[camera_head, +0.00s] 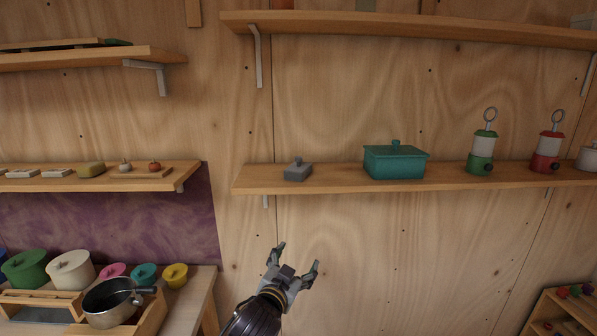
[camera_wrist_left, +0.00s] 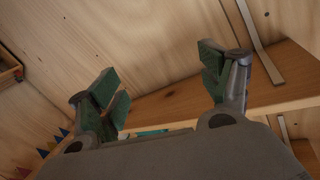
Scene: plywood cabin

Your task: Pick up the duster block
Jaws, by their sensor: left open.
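The duster block is most likely the small grey block with a knob on top (camera_head: 297,170), near the left end of the middle right shelf (camera_head: 330,179). My left gripper (camera_head: 293,258) is open and empty, below that shelf and apart from the block. In the left wrist view the two open fingers (camera_wrist_left: 165,85) show with the shelf's wood (camera_wrist_left: 175,98) behind them. The grey block cannot be made out there. My right gripper is not in view.
A teal lidded box (camera_head: 395,163), a green lantern (camera_head: 482,148) and a red lantern (camera_head: 547,152) stand farther right on the same shelf. A left shelf (camera_head: 185,170) holds small items. Pots, including a steel saucepan (camera_head: 108,303), stand at lower left.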

